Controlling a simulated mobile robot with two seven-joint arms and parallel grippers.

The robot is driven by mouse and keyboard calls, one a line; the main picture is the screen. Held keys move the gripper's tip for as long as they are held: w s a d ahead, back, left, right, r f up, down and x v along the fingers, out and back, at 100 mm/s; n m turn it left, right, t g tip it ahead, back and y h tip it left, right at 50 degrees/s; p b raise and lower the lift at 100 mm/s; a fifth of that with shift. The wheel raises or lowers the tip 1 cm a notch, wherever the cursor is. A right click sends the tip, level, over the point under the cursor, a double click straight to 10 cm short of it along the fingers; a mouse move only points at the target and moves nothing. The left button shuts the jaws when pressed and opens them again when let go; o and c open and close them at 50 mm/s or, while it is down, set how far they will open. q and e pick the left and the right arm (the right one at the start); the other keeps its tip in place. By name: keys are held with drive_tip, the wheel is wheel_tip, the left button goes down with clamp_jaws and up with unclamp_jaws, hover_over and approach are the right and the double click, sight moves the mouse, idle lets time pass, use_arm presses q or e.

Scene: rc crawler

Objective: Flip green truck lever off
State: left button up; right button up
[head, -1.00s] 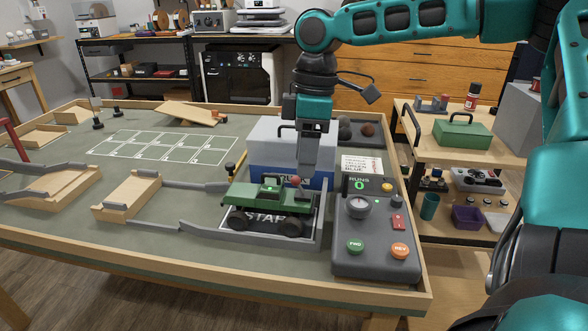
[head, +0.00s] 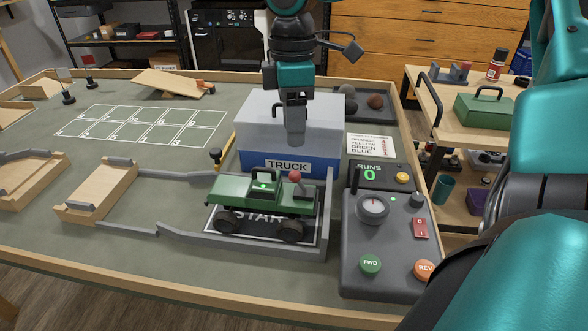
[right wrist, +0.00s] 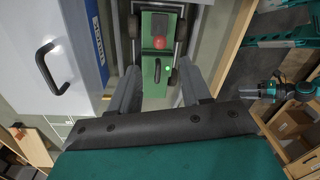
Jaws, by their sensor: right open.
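The green truck (head: 262,198) stands on the START pad (head: 240,236) in a grey-railed bay, its black wheels on the pad. A lever with a red ball knob (head: 295,176) sticks up from its bed. A small green light glows on top of the truck. My right gripper (head: 296,138) hangs above and behind the lever, pointing down, apart from it. In the right wrist view its two open fingers (right wrist: 158,92) flank the near part of the truck (right wrist: 157,72), with the red knob (right wrist: 159,42) beyond them.
The TRUCK box (head: 275,163) stands right behind the truck. A grey control panel (head: 385,240) with FWD, REV, dial and red switch stands to the right; its display reads 0. Wooden ramps (head: 95,190) lie to the left. The mat between has open room.

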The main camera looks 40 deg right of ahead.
sight(294, 171)
drive_tip(key=f+b, duration=0.1)
drive_tip(key=f, duration=0.2)
drive_tip(key=f+b, duration=0.1)
drive_tip(key=f, duration=0.3)
drive_tip(key=f+b, duration=0.1)
drive_tip(key=f, duration=0.3)
drive_tip(key=shift+s+a+f, duration=0.15)
drive_tip(key=shift+s+a, duration=0.05)
drive_tip(key=shift+s, duration=0.15)
drive_tip(key=shift+c, duration=0.2)
clamp_jaws()
